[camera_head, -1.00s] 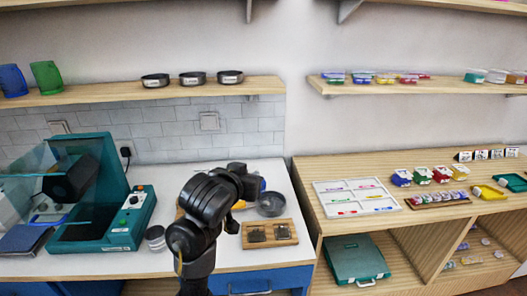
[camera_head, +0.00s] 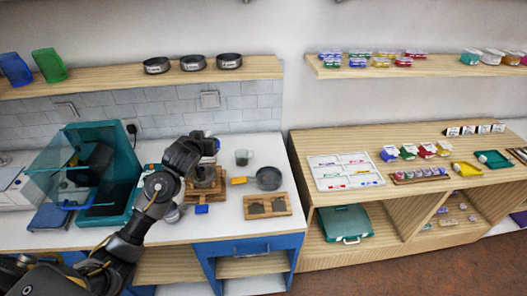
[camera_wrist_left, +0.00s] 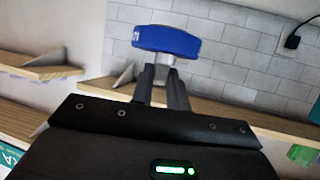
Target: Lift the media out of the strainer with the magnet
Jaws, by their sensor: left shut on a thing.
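My left gripper (camera_head: 209,150) is over the counter, at the wooden stand (camera_head: 204,192). In the left wrist view its fingers (camera_wrist_left: 164,74) are shut on a short silver stem below a blue, rounded head with pale lettering, which I take as the magnet (camera_wrist_left: 166,41). A bit of blue, likely the same piece, shows by the gripper in the head view (camera_head: 217,144). Below the gripper, a greyish round vessel (camera_head: 204,178), likely the strainer, sits in the stand, partly hidden by my arm. I cannot see its contents. My right gripper is not in view.
A dark round pan (camera_head: 268,178), a clear cup (camera_head: 243,157) and a yellow block (camera_head: 238,181) stand right of the stand. A small blue item (camera_head: 201,209) is at the stand's front. A teal machine (camera_head: 127,165) stands left.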

